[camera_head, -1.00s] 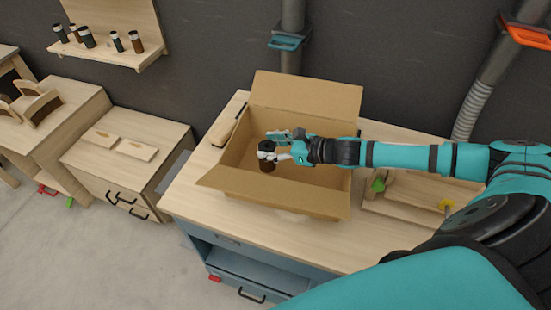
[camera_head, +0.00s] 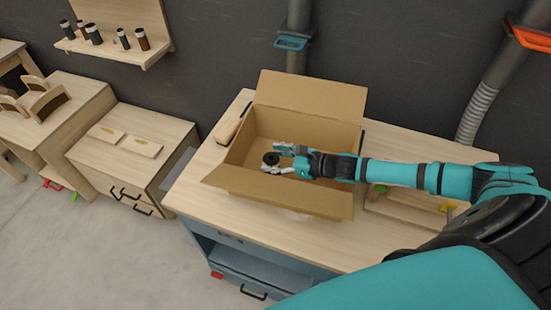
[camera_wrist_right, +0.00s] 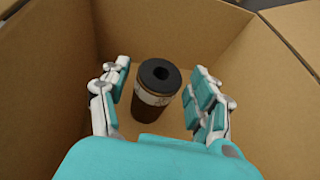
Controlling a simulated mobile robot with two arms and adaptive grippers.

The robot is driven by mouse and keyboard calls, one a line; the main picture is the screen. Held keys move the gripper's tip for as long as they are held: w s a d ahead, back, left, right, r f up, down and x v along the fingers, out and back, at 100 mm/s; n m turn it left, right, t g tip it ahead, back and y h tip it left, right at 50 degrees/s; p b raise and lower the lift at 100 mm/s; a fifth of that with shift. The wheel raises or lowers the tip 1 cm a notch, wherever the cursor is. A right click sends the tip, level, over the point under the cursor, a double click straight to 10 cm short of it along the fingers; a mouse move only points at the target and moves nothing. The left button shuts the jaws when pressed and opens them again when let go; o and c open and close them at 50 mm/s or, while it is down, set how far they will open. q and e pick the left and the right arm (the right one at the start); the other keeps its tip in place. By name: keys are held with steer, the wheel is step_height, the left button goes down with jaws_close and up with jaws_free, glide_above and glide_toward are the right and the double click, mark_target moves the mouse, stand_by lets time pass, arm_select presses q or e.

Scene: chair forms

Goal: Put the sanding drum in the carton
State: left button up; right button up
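The sanding drum (camera_wrist_right: 155,90), a dark cylinder with a black top and a pale band, stands upright inside the open cardboard carton (camera_head: 330,103). In the head view only its dark top (camera_head: 271,158) shows clearly. My right gripper (camera_head: 283,160) reaches into the carton from the right. In the right wrist view its fingers (camera_wrist_right: 160,70) are spread, one on each side of the drum, with gaps between. The drum appears to rest on the carton floor. My left gripper is not in view.
The carton stands on a wooden-topped workbench (camera_head: 195,190), its flaps folded outward. A wooden piece with a green part (camera_head: 378,190) lies right of it. A wooden cabinet (camera_head: 100,165) stands to the left. A wall shelf (camera_head: 120,50) holds several dark cylinders.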

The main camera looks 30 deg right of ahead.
steer(key=shift+o, duration=0.2)
steer(key=shift+r, duration=0.15)
steer(key=b+v, duration=0.1)
steer(key=v, duration=0.5)
steer(key=shift+b, duration=0.35)
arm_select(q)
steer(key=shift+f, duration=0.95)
arm_select(e)
steer(key=shift+v, duration=0.8)
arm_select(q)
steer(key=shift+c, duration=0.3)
